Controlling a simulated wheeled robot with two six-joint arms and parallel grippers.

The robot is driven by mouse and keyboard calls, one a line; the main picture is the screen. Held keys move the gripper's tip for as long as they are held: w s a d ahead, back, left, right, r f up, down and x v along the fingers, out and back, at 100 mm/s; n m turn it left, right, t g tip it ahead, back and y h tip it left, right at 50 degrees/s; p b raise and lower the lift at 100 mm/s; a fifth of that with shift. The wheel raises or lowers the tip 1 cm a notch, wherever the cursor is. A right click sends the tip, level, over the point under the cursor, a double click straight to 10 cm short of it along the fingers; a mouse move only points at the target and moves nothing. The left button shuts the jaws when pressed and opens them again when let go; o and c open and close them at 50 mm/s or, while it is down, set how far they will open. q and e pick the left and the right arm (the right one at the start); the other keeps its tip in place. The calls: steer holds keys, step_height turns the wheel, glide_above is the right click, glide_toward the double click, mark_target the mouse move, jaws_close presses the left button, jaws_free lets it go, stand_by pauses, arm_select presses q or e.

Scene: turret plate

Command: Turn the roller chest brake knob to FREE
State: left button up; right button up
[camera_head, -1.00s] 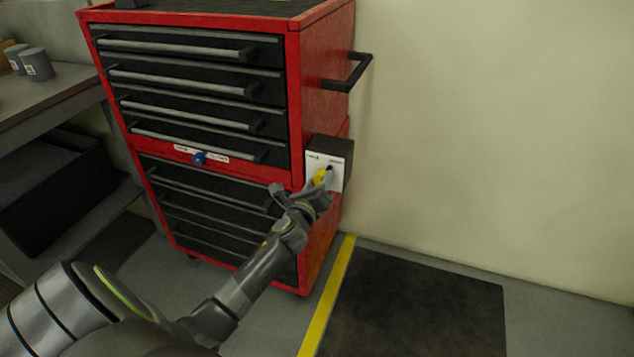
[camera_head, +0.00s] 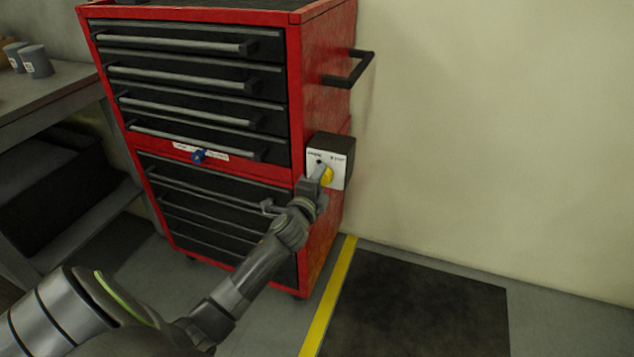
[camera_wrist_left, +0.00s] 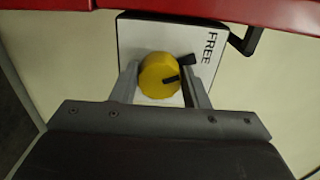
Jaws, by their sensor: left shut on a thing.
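The brake knob (camera_head: 327,176) is yellow with a black pointer and sits on a white plate (camera_head: 341,171) on the side of the red roller chest (camera_head: 326,110). My left gripper (camera_head: 323,174) is shut on the knob and partly covers it in the head view. In the left wrist view the fingers lie on both sides of the knob (camera_wrist_left: 160,75). The plate's other lettering is too small to read.
A black side handle (camera_head: 350,72) juts out above the plate. A grey bench (camera_head: 50,95) with cups stands at left. A dark mat (camera_head: 420,310) and a yellow floor line (camera_head: 329,300) lie at right.

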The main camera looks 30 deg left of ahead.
arm_select(q)
steer(key=shift+d+r+n+b, duration=0.1)
steer(key=shift+n+b, duration=0.15)
steer(key=shift+n, duration=0.6)
steer(key=shift+d+r+n+b, duration=0.1)
steer(key=shift+n+b, duration=0.15)
steer(key=shift+n, duration=0.6)
arm_select(e)
steer(key=shift+w+d+f, duration=0.15)
steer(key=shift+w+f, duration=0.05)
steer(key=shift+w, duration=0.45)
arm_select(q)
steer(key=shift+w+r, duration=0.1)
arm_select(e)
steer(key=shift+w+r, duration=0.15)
steer(key=shift+w, duration=0.05)
steer(key=shift+a, duration=0.25)
arm_select(q)
steer(key=o, duration=1)
arm_select(e)
steer(key=shift+s+a, duration=0.1)
steer(key=shift+s, duration=0.1)
